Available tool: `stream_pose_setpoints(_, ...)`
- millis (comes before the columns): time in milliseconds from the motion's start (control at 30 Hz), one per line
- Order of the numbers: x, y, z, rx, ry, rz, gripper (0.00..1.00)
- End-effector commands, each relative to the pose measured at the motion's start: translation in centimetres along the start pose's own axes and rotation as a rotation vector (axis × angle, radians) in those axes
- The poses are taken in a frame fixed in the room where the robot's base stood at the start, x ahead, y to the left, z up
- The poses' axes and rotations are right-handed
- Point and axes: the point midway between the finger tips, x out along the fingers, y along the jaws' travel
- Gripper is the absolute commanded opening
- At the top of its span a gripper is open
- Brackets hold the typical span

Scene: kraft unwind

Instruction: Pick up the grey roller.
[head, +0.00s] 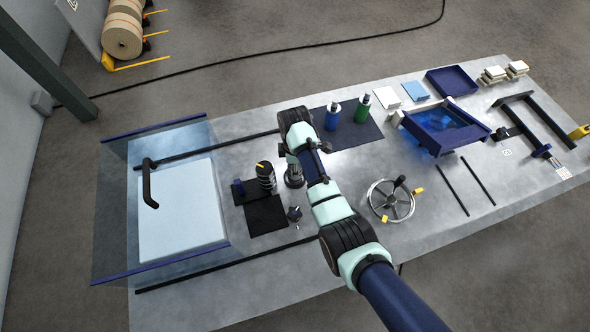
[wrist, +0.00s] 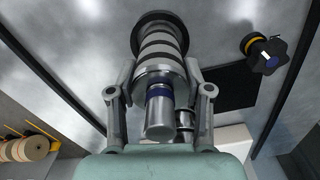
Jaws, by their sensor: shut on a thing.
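The grey roller (wrist: 160,45) is an upright-looking cylinder with grey and dark bands, a wide black disc at its far end and a blue ring near its close end. My gripper (wrist: 160,92) has one finger on each side of it and is shut on it. In the head view my gripper (head: 303,150) is above the middle of the table, with the roller (head: 294,177) below it, right of the black mats. The arm covers part of it. I cannot tell whether its black end touches the table.
A black striped can (head: 267,178) stands close left of the roller. Bottles (head: 333,115) stand behind right. A handwheel (head: 392,201) and blue tray (head: 443,128) are right. A white panel (head: 180,210) is left.

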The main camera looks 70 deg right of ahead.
Motion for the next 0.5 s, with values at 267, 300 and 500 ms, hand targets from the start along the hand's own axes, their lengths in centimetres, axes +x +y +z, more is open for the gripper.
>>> stream_pose_setpoints(267, -1.6, 0.1, 0.0, 0.000, 0.001, 0.002, 0.00)
stream_pose_setpoints(300, -2.5, 0.1, 0.0, 0.000, 0.001, 0.003, 0.00)
stream_pose_setpoints(500, -9.0, 0.2, -0.1, 0.000, 0.002, 0.006, 0.00)
